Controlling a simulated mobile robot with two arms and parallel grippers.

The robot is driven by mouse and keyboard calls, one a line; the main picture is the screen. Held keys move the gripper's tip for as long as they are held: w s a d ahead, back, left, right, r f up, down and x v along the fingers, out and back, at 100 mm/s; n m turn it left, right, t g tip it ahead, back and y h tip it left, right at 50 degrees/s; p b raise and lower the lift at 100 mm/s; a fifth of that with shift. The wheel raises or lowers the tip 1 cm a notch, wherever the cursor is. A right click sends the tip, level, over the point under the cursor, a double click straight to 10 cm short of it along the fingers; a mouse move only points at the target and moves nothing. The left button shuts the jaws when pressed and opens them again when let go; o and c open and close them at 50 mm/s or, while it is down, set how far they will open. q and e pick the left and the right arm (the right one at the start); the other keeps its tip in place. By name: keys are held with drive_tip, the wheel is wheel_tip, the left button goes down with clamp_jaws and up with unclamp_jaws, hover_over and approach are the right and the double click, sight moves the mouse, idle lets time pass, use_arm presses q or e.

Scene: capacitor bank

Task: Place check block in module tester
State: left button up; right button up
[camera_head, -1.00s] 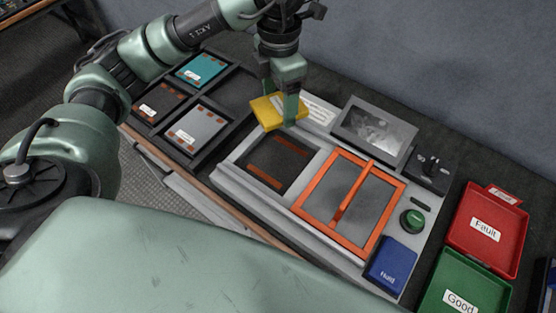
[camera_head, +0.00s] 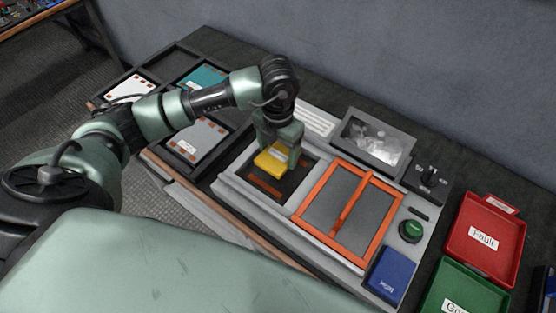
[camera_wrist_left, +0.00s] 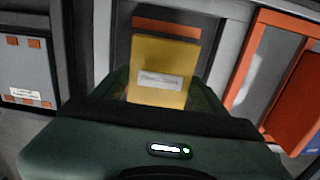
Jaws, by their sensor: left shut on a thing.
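The yellow check block (camera_head: 273,159) is held in my left gripper (camera_head: 279,150), which is shut on it. The block is over the dark recess of the module tester (camera_head: 233,187), inside the recess's outline. I cannot tell whether it touches the floor of the recess. In the left wrist view the yellow block (camera_wrist_left: 161,70) fills the middle, its label facing the camera, between the fingers. An orange-brown contact strip (camera_wrist_left: 166,28) shows beyond it. The tester's orange-framed lid (camera_head: 329,233) lies to the right of the recess. My right gripper is not in view.
A black tray with a grey module (camera_head: 198,140), a teal module (camera_head: 203,76) and a white module (camera_head: 130,88) is at left. A green button (camera_head: 410,231), blue block (camera_head: 391,274), red Fault bin (camera_head: 484,238) and green Good bin (camera_head: 462,290) are at right.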

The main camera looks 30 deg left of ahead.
sight(278, 163)
use_arm(q)
wheel_tip(278, 163, down, 5)
drive_tip(key=shift+r+p, duration=0.1)
drive_tip(key=shift+p, duration=0.3)
drive_tip(key=shift+f, duration=0.45)
drive_tip(key=shift+f, duration=0.1)
drive_tip(key=o, duration=1.8)
